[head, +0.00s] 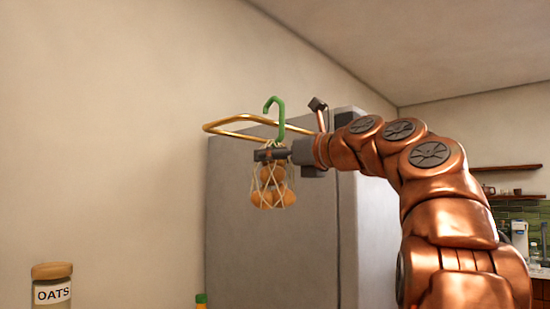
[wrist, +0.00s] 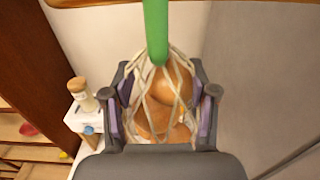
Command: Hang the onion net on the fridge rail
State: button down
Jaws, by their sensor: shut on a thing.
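The onion net (head: 273,187) is a pale mesh bag with orange-brown onions and a green hook (head: 275,112) on top. My gripper (head: 270,155) is shut on the upper part of the net and holds it in the air, with the hook upright. In the wrist view the net (wrist: 160,105) sits between my two fingers (wrist: 162,108), and the green hook (wrist: 156,30) rises toward the top. The brass rail (head: 225,122) is at the top of the grey fridge (head: 265,240). The hook overlaps the rail in the head view; I cannot tell whether they touch.
An oats jar (head: 52,287) stands at the lower left. A yellow-green bottle top (head: 201,300) shows beside the fridge. In the wrist view a jar (wrist: 84,92) stands on a white surface at the left. Wooden shelves (head: 515,196) are at the far right.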

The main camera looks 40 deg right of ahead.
aim_at(284, 174)
jog(key=shift+a+f+p, duration=0.25)
jog(key=shift+f+p, duration=0.55)
jog(key=shift+d+f, duration=0.1)
jog(key=shift+f, duration=0.85)
jog(key=shift+c, duration=1.2)
grip_release()
jog(key=shift+f+b, duration=0.1)
jog(key=shift+b, duration=0.2)
jog(key=shift+s, duration=0.1)
